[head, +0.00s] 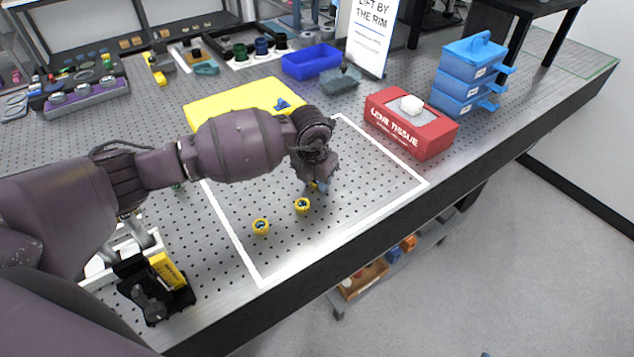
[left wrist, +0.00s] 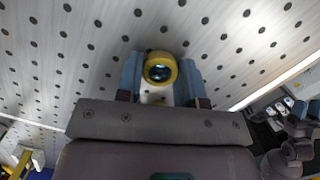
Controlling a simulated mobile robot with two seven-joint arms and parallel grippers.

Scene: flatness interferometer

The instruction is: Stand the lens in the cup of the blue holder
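My left gripper (head: 318,187) points down low over the pegboard table, inside the white outline. Its two blue fingers (left wrist: 161,76) flank a yellow-rimmed lens (left wrist: 160,69) closely, with no clear gap on either side in the left wrist view. The blue holder (head: 261,46) stands at the back between a green and a black one.
A yellow mat (head: 220,103) with a small blue object lies behind my arm. A blue bin (head: 311,62), a red tissue box (head: 410,122) and stacked blue drawers (head: 468,75) stand further back and right. The outlined area is clear on its right side.

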